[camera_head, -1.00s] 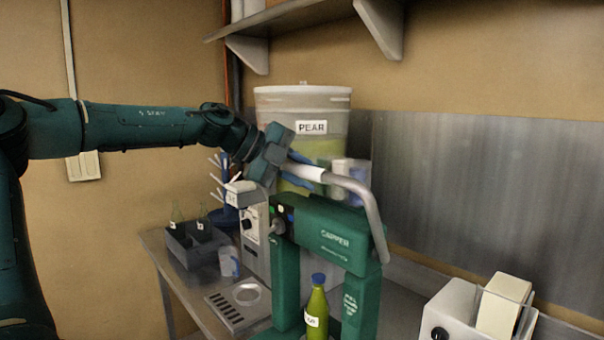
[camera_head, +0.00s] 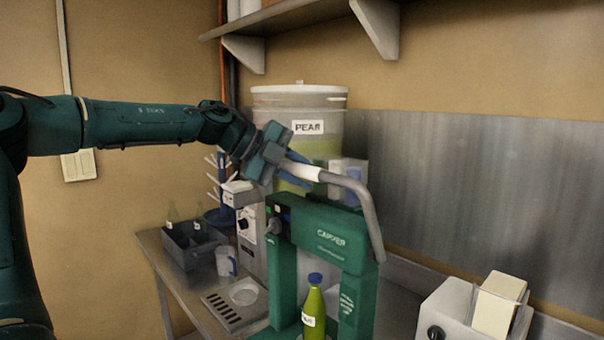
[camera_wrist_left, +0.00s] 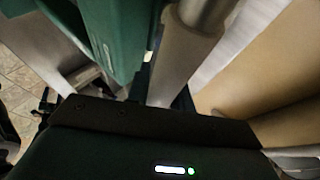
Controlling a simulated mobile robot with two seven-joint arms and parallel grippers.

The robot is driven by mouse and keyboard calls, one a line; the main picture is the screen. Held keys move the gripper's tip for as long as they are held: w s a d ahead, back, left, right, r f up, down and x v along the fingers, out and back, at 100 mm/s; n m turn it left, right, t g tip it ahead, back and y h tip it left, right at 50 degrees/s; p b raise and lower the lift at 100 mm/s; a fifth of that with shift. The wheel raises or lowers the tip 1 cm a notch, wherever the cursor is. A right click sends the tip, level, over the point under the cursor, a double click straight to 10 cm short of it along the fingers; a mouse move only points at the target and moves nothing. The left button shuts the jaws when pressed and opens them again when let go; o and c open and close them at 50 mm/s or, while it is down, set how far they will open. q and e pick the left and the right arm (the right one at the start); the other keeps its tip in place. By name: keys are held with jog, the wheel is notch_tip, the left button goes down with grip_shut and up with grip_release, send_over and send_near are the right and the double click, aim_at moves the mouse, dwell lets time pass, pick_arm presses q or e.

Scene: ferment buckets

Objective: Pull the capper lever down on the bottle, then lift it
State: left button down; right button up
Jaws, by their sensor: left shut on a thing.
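The green capper (camera_head: 318,232) stands on the bench, and its grey lever (camera_head: 364,200) rises from the right side and bends over to the left above the body. The lever's end has a white grip (camera_head: 305,171). My left gripper (camera_head: 292,170) is shut on this white grip, above the capper's top. In the left wrist view the pale lever grip (camera_wrist_left: 182,50) runs up from my gripper beside the green capper body (camera_wrist_left: 115,30). A green bottle (camera_head: 314,308) with a blue cap stands upright in the capper's opening. My right gripper is not in view.
A large bucket labelled PEAR (camera_head: 322,107) stands behind the capper. A dark crate with bottles (camera_head: 185,255), a mug (camera_head: 226,262) and a drip tray (camera_head: 222,310) are at the left. A white box device (camera_head: 450,310) is at the right. A shelf (camera_head: 290,14) hangs above.

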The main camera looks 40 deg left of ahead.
pick_arm(q)
jog(key=shift+f, duration=0.15)
jog(key=c, duration=1.2)
grip_release()
jog(key=shift+c, duration=0.2)
jog(key=b+v, duration=0.2)
jog(key=v, duration=1.1)
jog(key=shift+b, duration=0.3)
jog(key=shift+c, duration=0.4)
